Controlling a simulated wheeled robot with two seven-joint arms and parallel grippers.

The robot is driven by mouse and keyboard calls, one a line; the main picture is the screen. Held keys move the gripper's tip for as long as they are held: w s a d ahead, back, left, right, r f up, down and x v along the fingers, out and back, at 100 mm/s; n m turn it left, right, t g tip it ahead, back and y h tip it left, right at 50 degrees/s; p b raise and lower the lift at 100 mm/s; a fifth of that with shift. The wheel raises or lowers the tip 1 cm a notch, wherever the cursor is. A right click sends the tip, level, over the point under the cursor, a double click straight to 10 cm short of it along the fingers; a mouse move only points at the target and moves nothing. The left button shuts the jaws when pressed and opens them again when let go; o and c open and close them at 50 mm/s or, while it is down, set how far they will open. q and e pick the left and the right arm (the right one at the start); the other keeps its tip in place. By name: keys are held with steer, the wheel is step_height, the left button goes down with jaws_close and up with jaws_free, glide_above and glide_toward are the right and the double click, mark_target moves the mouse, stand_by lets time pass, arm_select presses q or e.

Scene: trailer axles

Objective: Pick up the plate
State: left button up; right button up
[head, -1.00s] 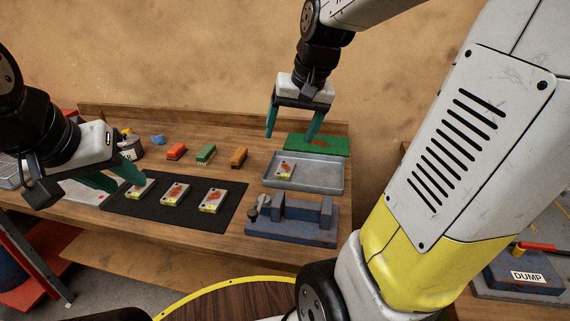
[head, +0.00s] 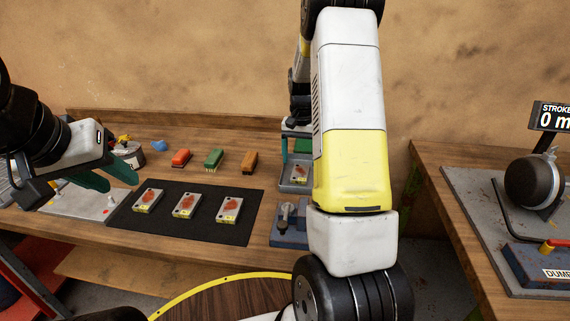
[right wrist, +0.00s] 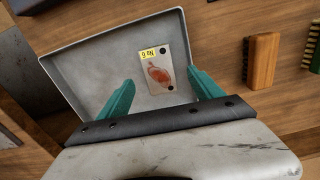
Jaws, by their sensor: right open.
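A small pale plate with a rusty patch and a yellow "No 6" label (right wrist: 157,70) lies in the grey tray (right wrist: 80,62). It also shows in the head view (head: 299,172), beside my right arm. My right gripper (right wrist: 160,78) is open and empty over the tray, its teal fingers on either side of the plate; contact cannot be told. In the head view my arm hides most of this gripper. Three similar plates, left (head: 148,200), middle (head: 187,205) and right (head: 229,209), lie on the black mat (head: 205,234). My left gripper (head: 122,184) is open and empty left of the mat.
A blue-grey fixture (head: 287,238) sits in front of the tray, partly hidden by my arm. A second bench with a gauge (head: 535,180) is at right.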

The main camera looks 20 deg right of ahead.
mark_target(300, 172)
steer(key=f, duration=0.4)
steer(key=shift+w+d+f, duration=0.1)
steer(key=shift+d+f, duration=0.1)
steer(key=shift+f, duration=0.15)
steer(key=shift+r, duration=0.1)
jaws_close()
